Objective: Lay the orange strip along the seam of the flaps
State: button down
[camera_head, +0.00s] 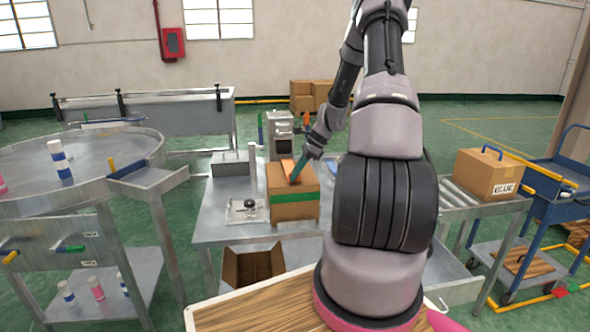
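A closed cardboard box (292,209) with a green band around its side stands on the grey metal table (222,212) in the middle. An orange strip (288,168) shows at the box's top, towards its back left. The seam of the flaps is partly hidden by the gripper.
A small grey machine (280,135) stands behind the box, and a small fixture (246,209) lies to its left. An open carton (253,264) sits below the table. A box marked BLUE (489,175) rests on the roller conveyor (455,194) at right. A round metal table (100,150) stands at left.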

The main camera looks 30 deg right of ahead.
jog(key=shift+f, duration=0.15)
jog(key=c, duration=1)
grip_release()
jog(key=shift+o, duration=0.2)
jog(key=v, duration=1)
jog(key=shift+d+r, duration=0.15)
jog(key=shift+r, duration=0.2)
